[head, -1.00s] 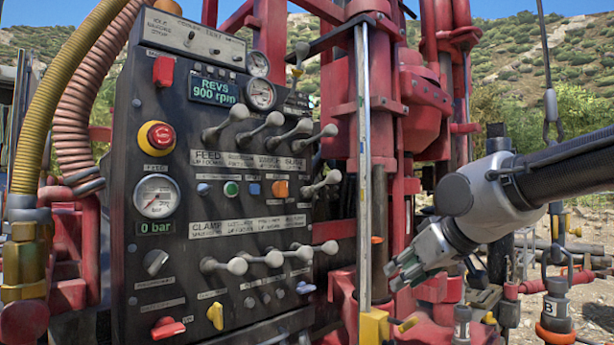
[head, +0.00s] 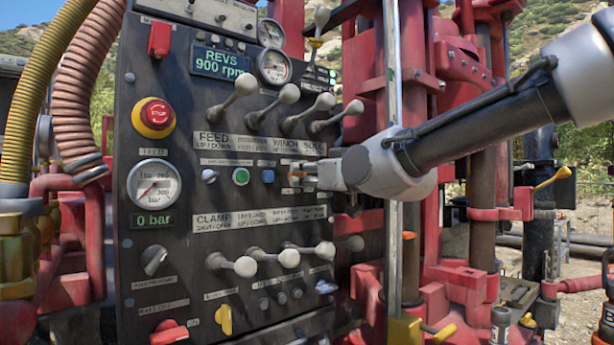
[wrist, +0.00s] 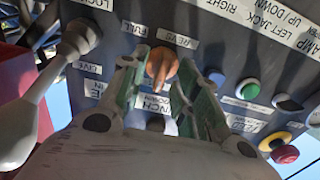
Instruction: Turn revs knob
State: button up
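The revs knob is the small orange knob (wrist: 162,66), beside a label reading "REVS" in the wrist view. In the head view a bit of orange (head: 293,182) shows at my gripper's tip, mostly hidden by the fingers. My gripper (head: 304,176) has come to the panel from the right. In the wrist view my gripper (wrist: 163,72) is open, with one green-padded finger on each side of the knob. The fingers look close to it; I cannot tell if either touches. The display (head: 221,63) reads "REVS 900 rpm".
Several grey levers stick out above the knob, such as one lever (head: 322,103), and more below it. A blue button (head: 267,176) and a green button (head: 240,176) lie left of it. A red stop button (head: 155,115) is farther left. A vertical metal pole (head: 393,80) stands right of the panel.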

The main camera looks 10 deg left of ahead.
jog(key=shift+w+a, duration=0.25)
grip_shut()
jog(key=m, duration=0.4)
jog(key=shift+d+f+m, duration=0.1)
jog(key=shift+m, duration=2)
